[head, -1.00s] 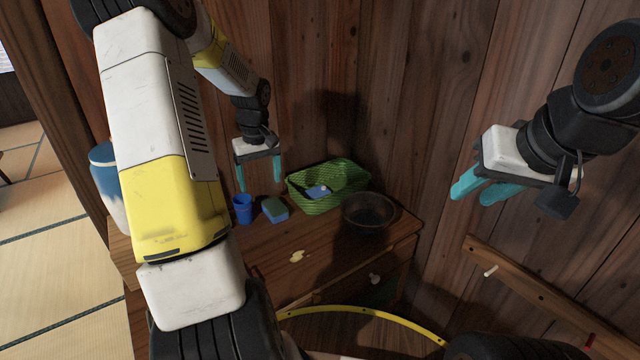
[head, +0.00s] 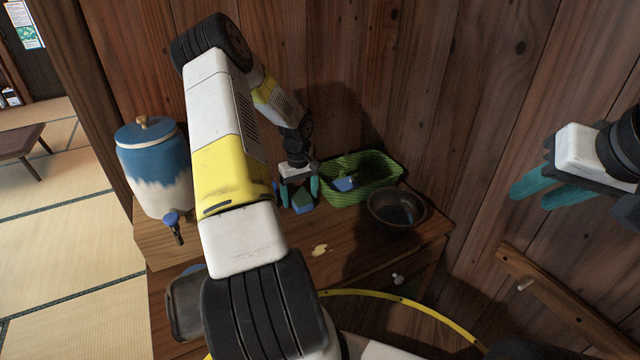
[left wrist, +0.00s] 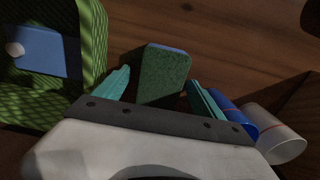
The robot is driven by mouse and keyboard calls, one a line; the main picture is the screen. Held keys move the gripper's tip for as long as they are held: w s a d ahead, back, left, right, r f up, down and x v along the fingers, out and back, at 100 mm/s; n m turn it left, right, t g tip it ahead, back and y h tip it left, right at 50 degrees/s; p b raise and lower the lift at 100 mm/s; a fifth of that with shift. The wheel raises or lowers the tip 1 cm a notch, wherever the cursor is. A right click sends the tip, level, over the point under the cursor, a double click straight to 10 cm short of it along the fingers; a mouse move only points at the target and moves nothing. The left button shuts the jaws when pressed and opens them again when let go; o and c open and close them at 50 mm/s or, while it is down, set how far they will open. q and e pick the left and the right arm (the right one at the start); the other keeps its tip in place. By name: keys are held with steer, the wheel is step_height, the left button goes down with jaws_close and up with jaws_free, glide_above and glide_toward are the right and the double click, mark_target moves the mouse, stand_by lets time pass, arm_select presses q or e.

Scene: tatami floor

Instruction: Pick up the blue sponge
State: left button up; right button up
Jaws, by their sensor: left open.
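The blue sponge (head: 303,203) stands on the wooden cabinet top, beside the green basket. In the left wrist view the sponge (left wrist: 166,78) shows a dark green face with a thin blue layer along its top edge. My left gripper (head: 300,193) is open, with its teal fingers on either side of the sponge. In the left wrist view the left gripper (left wrist: 160,88) has visible gaps between its fingers and the sponge; I see no contact. My right gripper (head: 528,196) is in the air at the right, empty, its teal fingers apart.
The green basket (head: 385,180) holds a blue item (head: 344,184). A dark bowl (head: 376,207) stands right of it. In the left wrist view a blue cup (left wrist: 236,120) and a pale cylinder (left wrist: 278,135) are close beside the right finger. A blue-and-white dispenser (head: 155,170) stands left.

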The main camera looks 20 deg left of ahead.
mark_target(299, 196)
arm_select(q)
steer(key=shift+f, duration=0.1)
steer(key=shift+c, duration=0.2)
steer(key=c, duration=1.4)
steer(key=shift+o, duration=0.2)
steer(key=shift+r, duration=0.45)
steer(key=r, duration=0.3)
steer(key=shift+s, duration=0.2)
steer(key=s+d, duration=0.2)
steer(key=s, duration=0.2)
steer(key=s+d, duration=0.2)
steer(key=s, duration=0.3)
steer(key=s+d+r, duration=0.1)
steer(key=s+d, duration=0.1)
steer(key=s, duration=0.3)
steer(key=shift+s+r, duration=0.1)
steer(key=shift+s, duration=0.15)
